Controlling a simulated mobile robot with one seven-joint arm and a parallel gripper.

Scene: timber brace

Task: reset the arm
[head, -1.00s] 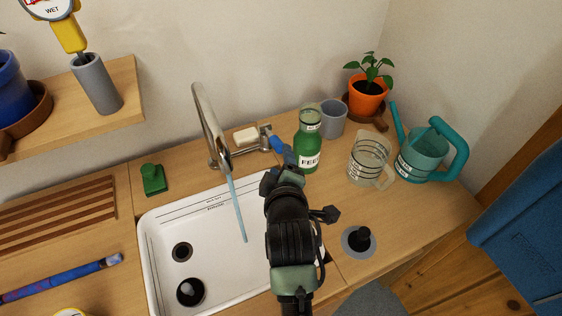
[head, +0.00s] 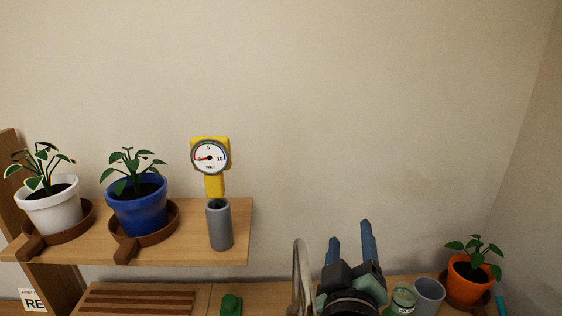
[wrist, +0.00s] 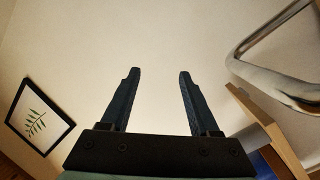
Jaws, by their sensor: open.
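My gripper (head: 350,243) is at the bottom right of the head view, its two blue fingers pointing up against the bare wall. The fingers are apart with nothing between them. The wrist view also shows my gripper (wrist: 158,88) open and empty, with pale wall or ceiling beyond. The metal faucet (head: 301,275) stands just left of my gripper in the head view. A curved metal tube, which looks like the faucet (wrist: 275,80), is at the right of the wrist view.
A wall shelf (head: 190,243) holds a white pot (head: 52,213), a blue pot (head: 138,214) and a grey cup (head: 219,227) with a yellow gauge (head: 210,158). Right of my gripper are a green bottle (head: 404,298), a grey tumbler (head: 428,294) and an orange pot (head: 467,283).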

